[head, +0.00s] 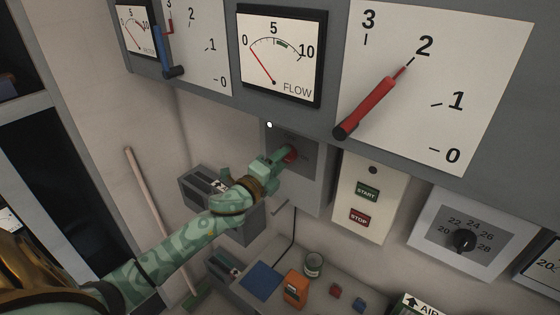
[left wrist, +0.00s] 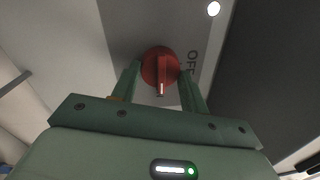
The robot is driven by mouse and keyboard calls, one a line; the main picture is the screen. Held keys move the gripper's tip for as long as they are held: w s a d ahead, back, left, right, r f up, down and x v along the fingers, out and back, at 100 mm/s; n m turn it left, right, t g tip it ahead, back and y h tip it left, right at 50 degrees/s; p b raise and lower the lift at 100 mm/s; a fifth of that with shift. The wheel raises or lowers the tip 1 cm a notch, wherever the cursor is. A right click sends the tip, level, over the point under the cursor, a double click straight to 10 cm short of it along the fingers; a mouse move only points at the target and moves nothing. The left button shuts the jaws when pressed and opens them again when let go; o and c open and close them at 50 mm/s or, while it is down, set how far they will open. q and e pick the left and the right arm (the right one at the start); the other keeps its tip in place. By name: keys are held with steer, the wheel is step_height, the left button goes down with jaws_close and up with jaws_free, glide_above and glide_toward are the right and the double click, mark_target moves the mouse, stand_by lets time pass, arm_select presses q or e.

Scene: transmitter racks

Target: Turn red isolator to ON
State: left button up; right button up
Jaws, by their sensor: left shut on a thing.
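The red isolator (head: 291,154) is a round rotary knob on a grey box (head: 307,180) below the FLOW gauge. My left gripper (head: 284,157) reaches it from the left and is shut on it, hiding much of it in the head view. In the left wrist view the red knob (left wrist: 160,66) sits between the two green fingers, its grip bar with a pale mark pointing down the picture toward the gripper palm. The word OFF (left wrist: 192,62) shows turned sideways at the right of the knob. An ON label cannot be made out. My right gripper is not in view.
A START/STOP panel (head: 368,197) is right of the box. A long red lever (head: 370,106) and a blue lever (head: 163,52) are above. A bench (head: 322,298) below holds an orange device (head: 296,288) and a cup (head: 313,265). A broom handle (head: 157,212) leans at left.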

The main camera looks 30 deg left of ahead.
arm_select(q)
steer(key=o, duration=1)
steer(key=s+a+f+b, duration=0.1)
steer(key=s+b, duration=0.2)
steer(key=s, duration=1.3)
steer(key=shift+f+b, duration=0.25)
steer(key=shift+b, duration=0.1)
steer(key=shift+a, duration=0.1)
